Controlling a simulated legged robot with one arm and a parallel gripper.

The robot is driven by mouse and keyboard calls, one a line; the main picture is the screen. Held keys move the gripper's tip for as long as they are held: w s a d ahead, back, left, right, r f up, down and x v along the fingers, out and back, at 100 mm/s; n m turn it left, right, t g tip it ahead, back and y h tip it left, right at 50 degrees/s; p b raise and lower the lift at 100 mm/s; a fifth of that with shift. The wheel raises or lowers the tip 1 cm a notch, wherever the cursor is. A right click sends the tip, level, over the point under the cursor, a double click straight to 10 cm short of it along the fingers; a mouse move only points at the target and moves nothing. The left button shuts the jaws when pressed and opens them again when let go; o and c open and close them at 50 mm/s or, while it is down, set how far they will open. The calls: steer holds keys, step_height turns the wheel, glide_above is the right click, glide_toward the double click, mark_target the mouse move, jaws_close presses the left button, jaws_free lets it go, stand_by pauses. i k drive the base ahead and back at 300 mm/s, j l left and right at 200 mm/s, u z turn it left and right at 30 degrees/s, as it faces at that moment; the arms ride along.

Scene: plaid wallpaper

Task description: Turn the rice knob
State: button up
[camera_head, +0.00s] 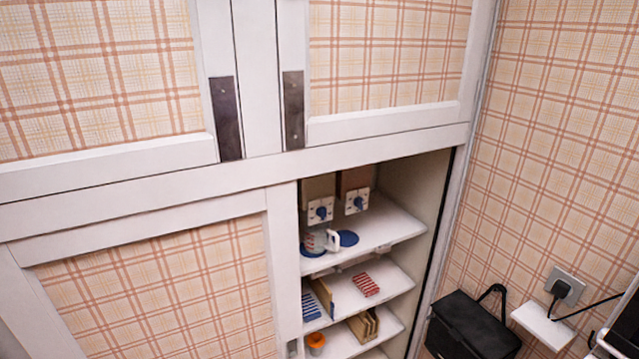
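Two dispensers hang side by side under the top of the open cupboard section. The left one is greyish (318,187) and the right one is brown (354,180). Each has a white plate with a blue knob, the left knob (321,212) and the right knob (358,203). I cannot tell which is the rice knob; no label is readable. A striped cup with a white handle (318,241) stands on the shelf below, near two blue discs, the right one (348,238) bare. My gripper is not in view.
A sliding door (160,290) covers the cupboard's lower left. Lower shelves hold red striped items (366,285), blue striped items (310,306) and an orange pot (316,342). A black box (470,327) and a white ledge (542,324) are by the right wall.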

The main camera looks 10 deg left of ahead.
mark_target(321, 212)
steer(key=j, duration=0.65)
steer(key=k+j, duration=0.1)
steer(key=j, duration=0.5)
steer(key=z, duration=0.05)
